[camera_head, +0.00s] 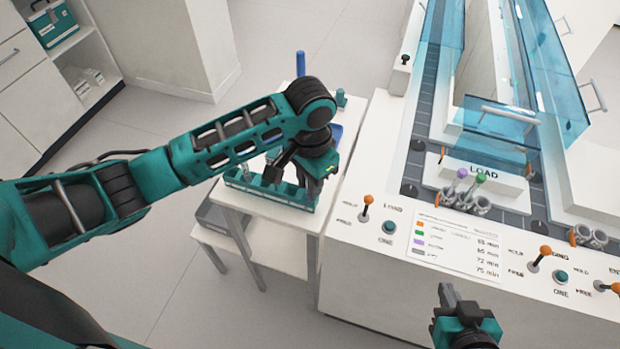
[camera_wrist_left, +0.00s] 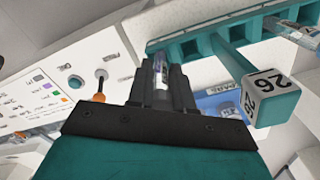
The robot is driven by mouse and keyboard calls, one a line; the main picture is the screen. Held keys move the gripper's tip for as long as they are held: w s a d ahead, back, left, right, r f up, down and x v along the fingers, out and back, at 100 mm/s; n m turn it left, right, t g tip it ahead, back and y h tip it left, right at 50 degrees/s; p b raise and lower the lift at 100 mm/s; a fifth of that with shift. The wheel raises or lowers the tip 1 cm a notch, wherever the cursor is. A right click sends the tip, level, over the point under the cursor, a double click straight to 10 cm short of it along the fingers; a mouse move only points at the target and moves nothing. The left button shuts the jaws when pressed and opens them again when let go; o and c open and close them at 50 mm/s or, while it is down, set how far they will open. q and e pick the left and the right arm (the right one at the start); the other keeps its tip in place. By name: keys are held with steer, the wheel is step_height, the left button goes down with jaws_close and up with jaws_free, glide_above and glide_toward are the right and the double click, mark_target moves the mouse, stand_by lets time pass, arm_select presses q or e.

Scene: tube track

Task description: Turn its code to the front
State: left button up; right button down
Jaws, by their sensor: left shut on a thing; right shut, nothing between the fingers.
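My left gripper (camera_head: 314,190) is over the small side table, at the right end of the teal rack (camera_head: 240,184). The left wrist view shows its dark fingers (camera_wrist_left: 163,84) shut on a clear tube (camera_wrist_left: 159,66) with a pale label. I cannot make out a code on it. The rack also shows in the left wrist view (camera_wrist_left: 219,38), with empty square sockets just beyond the fingers and another tube (camera_wrist_left: 298,32) at its right. My right gripper (camera_head: 453,302) is shut and empty in front of the white machine's front edge.
A block marked 26 (camera_wrist_left: 272,97) stands out close to the left gripper's right. Orange-knobbed levers (camera_head: 366,206) stand on the white machine.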

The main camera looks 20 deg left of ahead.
arm_select(q)
steer(key=shift+f, duration=0.15)
steer(key=o, duration=0.9)
step_height(320, 180, up, 13)
steer(key=shift+f, duration=0.1)
stand_by(0.5)
stand_by(0.4)
